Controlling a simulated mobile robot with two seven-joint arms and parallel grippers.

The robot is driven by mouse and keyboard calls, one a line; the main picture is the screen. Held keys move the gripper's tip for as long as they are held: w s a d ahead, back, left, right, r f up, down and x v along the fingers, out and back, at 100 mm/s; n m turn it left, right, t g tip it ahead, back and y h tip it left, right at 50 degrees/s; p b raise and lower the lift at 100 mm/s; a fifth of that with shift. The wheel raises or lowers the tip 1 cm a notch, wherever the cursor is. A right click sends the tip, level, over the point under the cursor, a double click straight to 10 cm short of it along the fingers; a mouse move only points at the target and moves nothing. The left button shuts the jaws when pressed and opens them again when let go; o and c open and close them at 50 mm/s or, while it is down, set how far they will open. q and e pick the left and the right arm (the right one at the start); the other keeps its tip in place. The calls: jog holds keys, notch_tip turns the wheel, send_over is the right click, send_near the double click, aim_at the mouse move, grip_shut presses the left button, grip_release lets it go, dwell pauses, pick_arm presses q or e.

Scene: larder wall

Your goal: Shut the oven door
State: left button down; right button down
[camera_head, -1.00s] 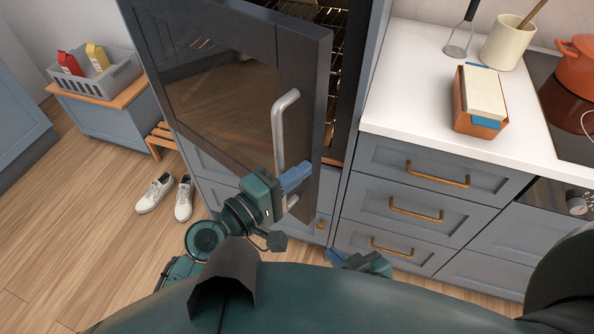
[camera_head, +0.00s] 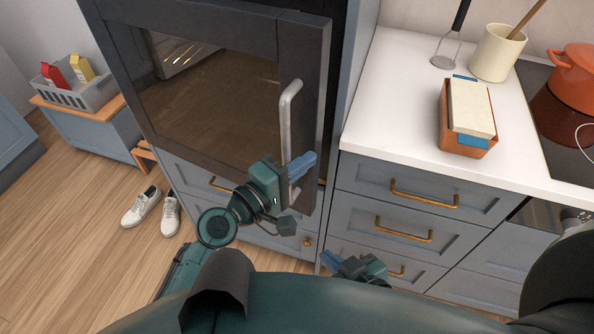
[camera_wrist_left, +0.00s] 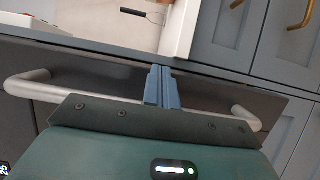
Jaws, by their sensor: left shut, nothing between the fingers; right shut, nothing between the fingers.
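The dark oven door (camera_head: 210,95), with its glass pane, stands close to the oven front, and no oven interior shows past its right edge. I cannot tell whether it is fully shut. Its grey bar handle (camera_head: 288,120) runs upright near that edge. My left gripper (camera_head: 303,166) is shut and empty at the lower part of the handle. In the left wrist view, its shut blue fingers (camera_wrist_left: 161,86) cross the handle bar (camera_wrist_left: 90,95) and point at the door; contact is unclear. My right gripper (camera_head: 330,261) is shut and empty, low before the drawers.
A white counter (camera_head: 395,100) right of the oven holds an orange box (camera_head: 465,148), a utensil crock (camera_head: 497,55) and an orange pot (camera_head: 575,75). Drawers (camera_head: 400,195) are below it. White shoes (camera_head: 142,207) lie on the floor at left, near a bench with a grey crate (camera_head: 90,97).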

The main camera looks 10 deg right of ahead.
pick_arm(q)
jog(key=shift+w+a+x, duration=0.1)
jog(key=shift+w+x, duration=0.05)
jog(key=shift+x, duration=0.7)
jog(key=shift+w+a+x, duration=0.1)
jog(key=shift+w+x, duration=0.1)
jog(key=shift+x, duration=0.65)
jog(key=shift+r, duration=0.1)
jog(key=shift+s, duration=0.1)
